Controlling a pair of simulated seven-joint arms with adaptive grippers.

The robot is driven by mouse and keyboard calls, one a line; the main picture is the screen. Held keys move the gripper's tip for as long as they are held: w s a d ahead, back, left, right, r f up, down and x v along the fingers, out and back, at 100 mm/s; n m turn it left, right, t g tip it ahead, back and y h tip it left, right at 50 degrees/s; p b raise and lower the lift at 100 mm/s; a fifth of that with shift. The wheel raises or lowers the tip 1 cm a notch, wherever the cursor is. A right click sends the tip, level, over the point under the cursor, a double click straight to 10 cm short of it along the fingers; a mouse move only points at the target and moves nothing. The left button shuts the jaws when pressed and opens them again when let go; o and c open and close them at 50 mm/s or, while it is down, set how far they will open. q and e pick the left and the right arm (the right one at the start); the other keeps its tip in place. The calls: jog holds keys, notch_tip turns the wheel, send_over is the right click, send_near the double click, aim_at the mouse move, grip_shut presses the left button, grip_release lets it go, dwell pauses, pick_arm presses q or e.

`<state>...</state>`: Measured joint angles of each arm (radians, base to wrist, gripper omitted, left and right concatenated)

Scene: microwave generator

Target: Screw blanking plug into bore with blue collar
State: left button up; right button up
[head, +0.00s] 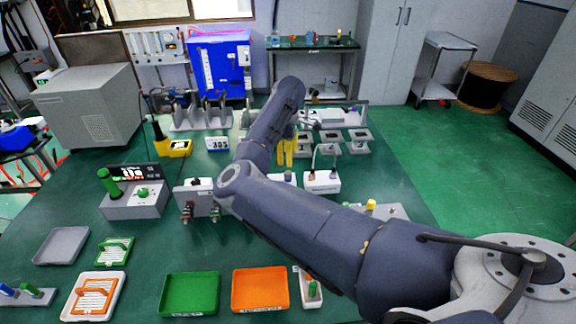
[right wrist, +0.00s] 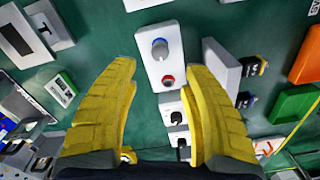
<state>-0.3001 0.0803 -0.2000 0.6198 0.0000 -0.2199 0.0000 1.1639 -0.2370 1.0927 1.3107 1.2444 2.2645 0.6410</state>
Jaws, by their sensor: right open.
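In the right wrist view, a white block (right wrist: 152,66) lies ahead of my fingertips. It carries a blue collar (right wrist: 160,49) with a grey round centre and a smaller red collar (right wrist: 167,81). I cannot tell if the blue collar's centre is an open bore or filled. My right gripper (right wrist: 160,67) is open, its yellow fingers apart, with nothing visibly held between them. In the head view the right gripper (head: 287,150) hangs over the table's middle, partly behind my arm. I cannot pick out a blanking plug for certain. My left gripper is not in view.
A green tray (head: 190,293) and an orange tray (head: 260,289) lie at the table's front. A grey box with a green knob (head: 143,194) and a valve block (head: 192,196) stand left of my arm. Racks and a yellow tool (head: 173,147) stand further back.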

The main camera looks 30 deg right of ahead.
jog(key=shift+r, duration=1.75)
